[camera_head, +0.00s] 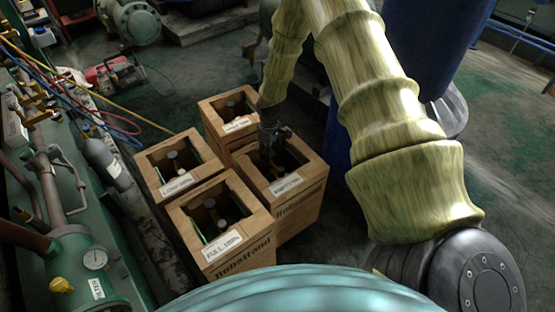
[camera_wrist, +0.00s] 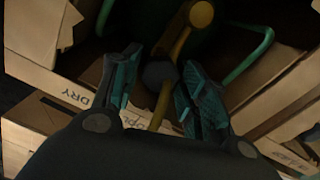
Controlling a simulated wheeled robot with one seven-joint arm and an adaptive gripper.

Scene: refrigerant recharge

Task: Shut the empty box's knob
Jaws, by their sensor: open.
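The empty box (camera_head: 312,187) is a brown carton, open at the top. My gripper (camera_head: 276,158) points down into this box's opening. In the wrist view my gripper (camera_wrist: 157,88) is open, one teal-padded finger on each side of a dark round knob (camera_wrist: 160,74). Brass-coloured valve parts (camera_wrist: 201,14) show above and below the knob. I cannot tell whether the fingers touch it. In the head view my gripper hides the knob.
Other open boxes stand close by: one marked "FULL 100%" (camera_head: 247,249), one at left (camera_head: 151,163) and one behind (camera_head: 211,115). Each holds a cylinder. Green pipework with a gauge (camera_head: 95,260) lines the left. A blue drum (camera_head: 415,45) stands behind my arm.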

